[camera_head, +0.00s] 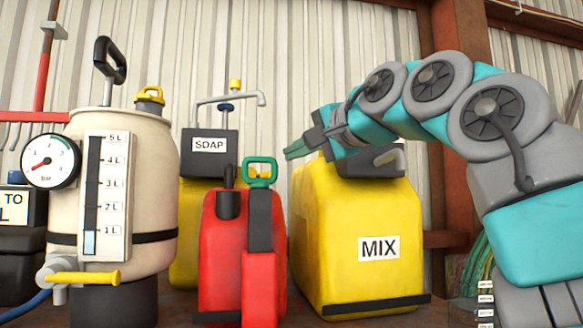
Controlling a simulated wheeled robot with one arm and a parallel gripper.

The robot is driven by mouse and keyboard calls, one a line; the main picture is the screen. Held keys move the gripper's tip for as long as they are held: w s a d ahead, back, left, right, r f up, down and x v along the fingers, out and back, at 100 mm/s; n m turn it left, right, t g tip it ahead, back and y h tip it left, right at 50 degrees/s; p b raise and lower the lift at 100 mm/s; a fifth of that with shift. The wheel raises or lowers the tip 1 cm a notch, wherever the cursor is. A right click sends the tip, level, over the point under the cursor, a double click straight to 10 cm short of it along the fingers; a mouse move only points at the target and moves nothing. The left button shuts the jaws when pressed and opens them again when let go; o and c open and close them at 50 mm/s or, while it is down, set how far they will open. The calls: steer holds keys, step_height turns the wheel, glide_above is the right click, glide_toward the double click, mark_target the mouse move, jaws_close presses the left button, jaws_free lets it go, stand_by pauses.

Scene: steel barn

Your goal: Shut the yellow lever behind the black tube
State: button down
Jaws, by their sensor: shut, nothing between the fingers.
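A yellow lever (84,278) lies level on a grey valve low on the cream tank at the left. A short black tube (228,192) stands upright on the red can (218,260) in the middle. A small yellow knob (235,85) tops the grey pipe behind that can. I cannot tell for sure which yellow part counts as behind the black tube; the red can hides part of what is back there. My gripper (298,150) is shut and empty, its green fingers pointing left, above and right of the red can's green handle (260,171).
A yellow MIX can (340,235) stands below my arm. The black box marked SOAP (209,152) is behind the red can. The tank has a pressure gauge (50,161) and a black handle (109,62). Open air lies left of my gripper, before the ribbed wall.

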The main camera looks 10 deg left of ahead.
steer(key=w+d+n+g+y, duration=0.1)
steer(key=w+d+n+y, duration=0.1)
steer(key=d+n, duration=0.2)
steer(key=w+a+f+n+p, duration=0.1)
steer(key=w+a+f+p, duration=0.1)
steer(key=w+a, duration=0.4)
steer(key=shift+w+a+g+p, duration=0.15)
steer(key=shift+a+g+p, duration=0.15)
steer(key=shift+a+p, duration=0.25)
steer(key=shift+d, duration=0.1)
